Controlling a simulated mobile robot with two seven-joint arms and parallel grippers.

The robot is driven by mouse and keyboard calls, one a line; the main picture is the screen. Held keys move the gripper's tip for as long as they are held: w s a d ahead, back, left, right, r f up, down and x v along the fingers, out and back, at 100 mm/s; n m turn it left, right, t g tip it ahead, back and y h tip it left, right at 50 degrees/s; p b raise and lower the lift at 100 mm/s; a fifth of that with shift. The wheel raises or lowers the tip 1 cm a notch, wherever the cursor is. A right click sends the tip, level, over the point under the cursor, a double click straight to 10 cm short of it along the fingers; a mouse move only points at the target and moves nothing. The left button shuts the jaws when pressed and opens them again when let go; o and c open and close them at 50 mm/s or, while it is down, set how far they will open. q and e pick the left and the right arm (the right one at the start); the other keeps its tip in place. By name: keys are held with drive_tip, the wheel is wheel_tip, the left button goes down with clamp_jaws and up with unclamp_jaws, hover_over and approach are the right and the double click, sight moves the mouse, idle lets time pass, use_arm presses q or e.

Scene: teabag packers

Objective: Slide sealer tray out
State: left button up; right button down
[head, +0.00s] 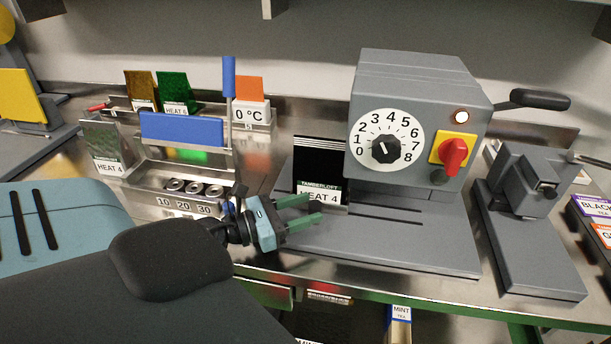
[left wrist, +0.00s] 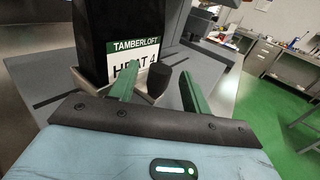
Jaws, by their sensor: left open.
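The grey sealer (head: 415,85) stands on its base at the centre right, with a numbered dial, a lit lamp and a red switch on yellow. A black packet (head: 318,160) labelled "TAMBERLOFT HEAT 4" stands upright at its left front, seated in a light metal tray (left wrist: 178,57) seen in the left wrist view. A dark knob (left wrist: 158,86) shows in front of the packet there. My left gripper (head: 314,206) is open, its green fingers pointing at the tray front. In the left wrist view the knob appears between the fingers, with no clear contact. My right gripper is not in view.
A rack with a blue bar (head: 182,129) and numbered slots stands left of the sealer. A small grey press (head: 525,180) is at the right. The sealer's slotted base (head: 420,235) is bare right of my gripper. The counter's front edge runs below.

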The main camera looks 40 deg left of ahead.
use_arm(q)
drive_tip(key=b+v, duration=0.1)
drive_tip(key=v, duration=0.2)
drive_tip(key=b+v, duration=0.1)
drive_tip(key=v, duration=0.2)
drive_tip(key=shift+s+f, duration=0.2)
drive_tip(key=shift+s+a+r+b, duration=0.2)
drive_tip(key=shift+s+b, duration=0.1)
drive_tip(key=shift+s, duration=0.1)
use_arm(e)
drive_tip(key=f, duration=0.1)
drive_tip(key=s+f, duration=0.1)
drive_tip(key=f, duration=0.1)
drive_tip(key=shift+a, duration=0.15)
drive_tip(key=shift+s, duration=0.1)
